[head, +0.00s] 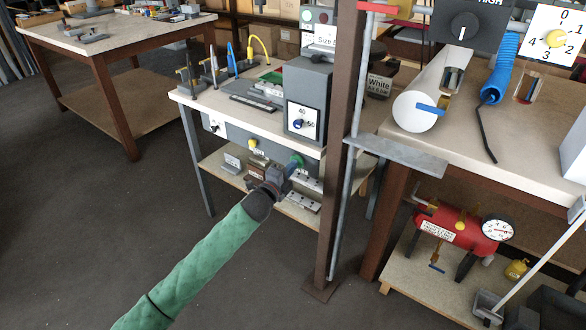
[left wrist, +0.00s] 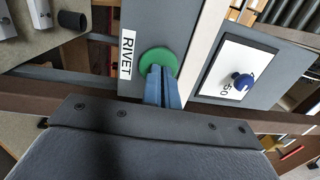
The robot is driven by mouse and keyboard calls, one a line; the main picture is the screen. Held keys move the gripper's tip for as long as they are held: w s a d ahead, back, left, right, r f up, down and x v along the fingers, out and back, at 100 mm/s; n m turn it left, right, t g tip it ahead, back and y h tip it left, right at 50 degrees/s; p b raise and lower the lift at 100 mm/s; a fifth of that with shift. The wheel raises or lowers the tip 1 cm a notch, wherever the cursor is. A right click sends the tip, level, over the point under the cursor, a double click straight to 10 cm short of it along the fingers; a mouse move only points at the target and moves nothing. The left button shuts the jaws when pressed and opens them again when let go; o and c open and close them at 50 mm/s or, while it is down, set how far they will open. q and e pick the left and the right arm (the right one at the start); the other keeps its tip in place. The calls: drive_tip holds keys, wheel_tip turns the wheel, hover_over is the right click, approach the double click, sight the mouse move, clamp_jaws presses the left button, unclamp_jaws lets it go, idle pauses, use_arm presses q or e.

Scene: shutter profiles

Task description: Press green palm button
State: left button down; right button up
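The green palm button (head: 297,160) is on the front of the bench with the grey machine, under the bench top. In the left wrist view the green button (left wrist: 158,58) is a round disc beside a RIVET label (left wrist: 127,54). My left gripper (head: 291,170) is right in front of the button. In the left wrist view its blue fingers (left wrist: 160,72) lie side by side, shut with nothing between them. Their tips overlap the lower part of the disc; I cannot tell if they touch it. My right gripper is in neither view.
A yellow knob (head: 253,144) is left of the button on the bench front. A grey machine box (head: 308,85) with a blue-knob dial stands above. A brown steel post (head: 338,140) rises just right of the button. A red tank (head: 470,228) is on a lower shelf at right.

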use_arm(q)
drive_tip(key=v, duration=0.6)
drive_tip(key=shift+s+a+f, duration=0.2)
drive_tip(key=shift+s, duration=0.15)
drive_tip(key=shift+f, duration=0.1)
idle(0.4)
